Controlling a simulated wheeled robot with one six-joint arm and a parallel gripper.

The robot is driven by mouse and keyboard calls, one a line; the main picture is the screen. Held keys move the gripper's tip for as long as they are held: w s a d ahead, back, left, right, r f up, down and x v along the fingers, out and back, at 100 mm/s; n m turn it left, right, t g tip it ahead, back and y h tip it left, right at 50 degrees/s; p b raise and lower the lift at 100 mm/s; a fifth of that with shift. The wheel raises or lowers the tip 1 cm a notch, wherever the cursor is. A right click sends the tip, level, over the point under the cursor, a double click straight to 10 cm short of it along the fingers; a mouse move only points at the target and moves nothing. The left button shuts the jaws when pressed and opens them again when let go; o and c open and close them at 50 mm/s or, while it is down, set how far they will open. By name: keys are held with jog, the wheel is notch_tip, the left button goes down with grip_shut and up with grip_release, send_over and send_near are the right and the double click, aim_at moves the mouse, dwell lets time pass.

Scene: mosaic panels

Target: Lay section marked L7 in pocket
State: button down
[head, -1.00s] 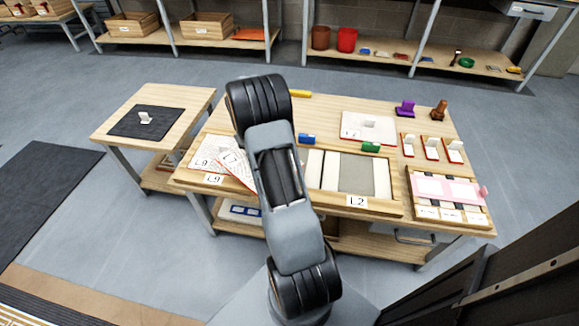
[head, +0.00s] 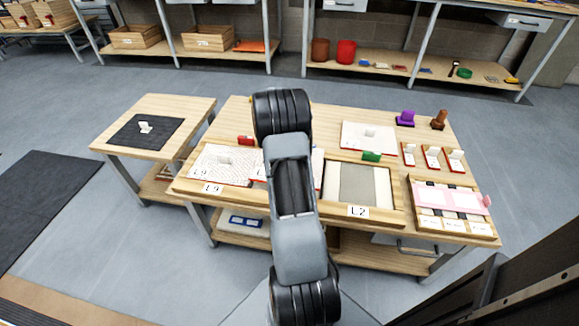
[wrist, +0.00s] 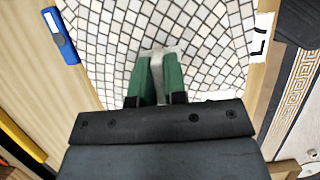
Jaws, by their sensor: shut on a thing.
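My gripper (wrist: 158,62) is shut on the pale upright grip of a white mosaic section (wrist: 205,28) in the wrist view. In the head view my arm hides the gripper and most of this section (head: 258,172), whose edges show on both sides. The section marked L9 (head: 212,172) lies at the left of the wooden frame (head: 390,216), behind the L9 label (head: 212,188). The held section is beside it, over the frame's middle; the pocket under it is hidden.
A section with a red edge (head: 368,137) lies at the back right. Strips by the L2 label (head: 358,211) and a pink-topped rack (head: 447,198) are to the right.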

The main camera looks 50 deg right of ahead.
jog(key=shift+f+b, duration=0.65)
jog(key=shift+f, duration=1.75)
jog(key=c, duration=1.2)
grip_release()
jog(key=shift+o, duration=0.2)
jog(key=shift+r, duration=0.1)
jog(key=p+v, duration=0.3)
jog(key=v, duration=0.9)
jog(key=a+r+m+t, duration=0.2)
jog(key=a+r, duration=0.4)
jog(key=a, duration=0.4)
jog(key=s+a+r+m+t+y, duration=0.1)
jog(key=s+a+r+m+t, duration=0.1)
jog(key=s+a, duration=0.5)
jog(key=s+a+r+m+t+y, duration=0.1)
jog(key=s+a, duration=0.6)
jog(key=a, duration=0.7)
jog(key=shift+a+r+m+t, duration=0.4)
jog(key=shift+m+t, duration=0.3)
jog(key=shift+t, duration=0.2)
